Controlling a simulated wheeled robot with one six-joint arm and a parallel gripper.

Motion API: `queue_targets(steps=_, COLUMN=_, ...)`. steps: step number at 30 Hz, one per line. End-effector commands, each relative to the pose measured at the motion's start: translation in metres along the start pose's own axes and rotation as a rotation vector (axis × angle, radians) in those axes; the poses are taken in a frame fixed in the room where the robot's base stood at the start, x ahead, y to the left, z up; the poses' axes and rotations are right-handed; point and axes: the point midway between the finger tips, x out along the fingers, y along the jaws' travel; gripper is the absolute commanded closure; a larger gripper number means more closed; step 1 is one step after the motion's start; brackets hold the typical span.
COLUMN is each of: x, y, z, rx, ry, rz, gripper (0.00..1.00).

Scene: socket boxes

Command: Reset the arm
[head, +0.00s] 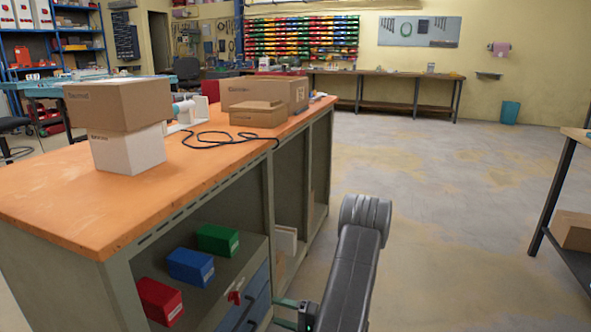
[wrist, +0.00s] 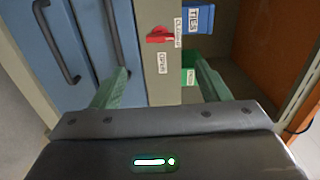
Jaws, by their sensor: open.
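My arm reaches down beside the workbench. My gripper (head: 280,312) is low at the cabinet front in the head view, partly cut off by the bottom edge. In the wrist view my gripper (wrist: 160,80) shows two green fingers spread wide apart, with nothing held between them. The fingers point at the cabinet front. A small red piece (head: 235,297) sits on the shelf's front edge; it also shows in the wrist view (wrist: 158,36), beyond the fingertips.
The workbench (head: 60,205) carries cardboard boxes (head: 118,104) and a black cable (head: 215,137). Red (head: 160,300), blue (head: 190,266) and green (head: 217,239) boxes stand on its open shelf. Blue drawers (wrist: 60,50) are close to my gripper. Open floor (head: 450,200) lies right; a table (head: 560,185) stands far right.

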Motion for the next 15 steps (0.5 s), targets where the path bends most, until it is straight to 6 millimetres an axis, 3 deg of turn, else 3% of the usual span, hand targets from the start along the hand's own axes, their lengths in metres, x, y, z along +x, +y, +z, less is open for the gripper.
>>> queue_targets(steps=2, x=-0.015, y=-0.002, z=0.0, rx=0.001, ry=0.003, rz=0.0, gripper=0.31)
queue_targets(steps=3, x=-0.013, y=0.001, z=0.0, rx=0.0, ry=-0.001, rz=0.0, gripper=0.31)
queue_targets(steps=15, x=0.066, y=0.003, z=0.001, rx=-0.002, ry=-0.006, rz=0.0, gripper=0.31)
